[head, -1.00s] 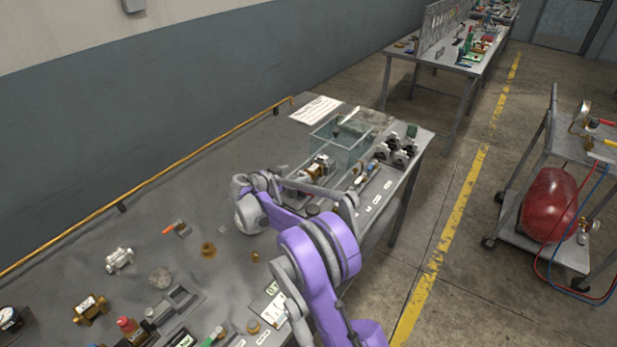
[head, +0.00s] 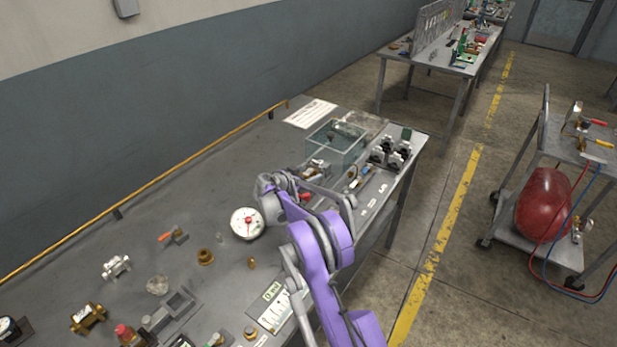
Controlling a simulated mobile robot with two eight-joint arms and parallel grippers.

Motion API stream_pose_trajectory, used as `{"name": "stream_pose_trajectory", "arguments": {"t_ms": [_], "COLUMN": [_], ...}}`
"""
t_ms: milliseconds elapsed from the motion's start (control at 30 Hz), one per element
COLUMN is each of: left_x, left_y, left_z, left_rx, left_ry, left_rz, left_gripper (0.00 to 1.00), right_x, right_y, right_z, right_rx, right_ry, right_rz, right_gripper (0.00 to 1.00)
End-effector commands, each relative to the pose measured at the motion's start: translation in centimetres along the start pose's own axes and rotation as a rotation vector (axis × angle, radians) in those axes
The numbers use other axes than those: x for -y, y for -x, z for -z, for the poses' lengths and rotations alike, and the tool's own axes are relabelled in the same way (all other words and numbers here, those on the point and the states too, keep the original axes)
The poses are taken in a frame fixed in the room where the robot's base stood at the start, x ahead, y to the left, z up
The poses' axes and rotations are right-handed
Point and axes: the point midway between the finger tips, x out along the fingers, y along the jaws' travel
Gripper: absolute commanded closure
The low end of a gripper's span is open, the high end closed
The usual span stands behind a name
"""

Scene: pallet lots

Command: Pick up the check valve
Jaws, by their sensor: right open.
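My right gripper (head: 306,179) is at the end of the purple arm over the far half of the bench and is open; its fingertips are small and partly hidden by my arm. A small brass-and-pale fitting (head: 317,169) lies just beyond it, beside the clear bin. A brass valve body with a pale label (head: 88,318) lies at the lower left, and a silvery valve (head: 116,267) lies above it. I cannot tell for certain which of these is the check valve. My left gripper is not in view.
A clear bin (head: 347,153) stands at the far end near several black clamps. An orange-handled valve (head: 173,237) and a brass fitting (head: 205,257) lie mid-bench. A cart with a red tank (head: 545,205) stands right.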

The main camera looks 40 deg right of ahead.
Motion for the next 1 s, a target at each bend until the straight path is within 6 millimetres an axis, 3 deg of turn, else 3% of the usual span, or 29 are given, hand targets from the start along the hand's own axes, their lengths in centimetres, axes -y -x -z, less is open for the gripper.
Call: {"name": "stream_pose_trajectory", "arguments": {"t_ms": [133, 600, 667, 1000], "left_x": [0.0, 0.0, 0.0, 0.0], "left_y": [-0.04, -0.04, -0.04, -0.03], "left_z": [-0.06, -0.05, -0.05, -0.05], "left_rx": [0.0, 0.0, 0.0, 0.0], "left_ry": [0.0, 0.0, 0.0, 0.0], "left_rz": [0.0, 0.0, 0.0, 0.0], "left_gripper": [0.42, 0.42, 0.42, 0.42], "right_x": [-0.02, -0.02, -0.02, -0.02], "right_y": [0.01, 0.04, 0.04, 0.06], "right_z": [-0.05, -0.03, -0.03, 0.05], "right_rx": [0.0, 0.0, 0.0, -0.001], "right_ry": [0.0, 0.0, 0.0, 0.001], "right_rz": [0.0, 0.0, 0.0, 0.0], "right_gripper": [0.07, 0.91, 1.0, 1.0]}}
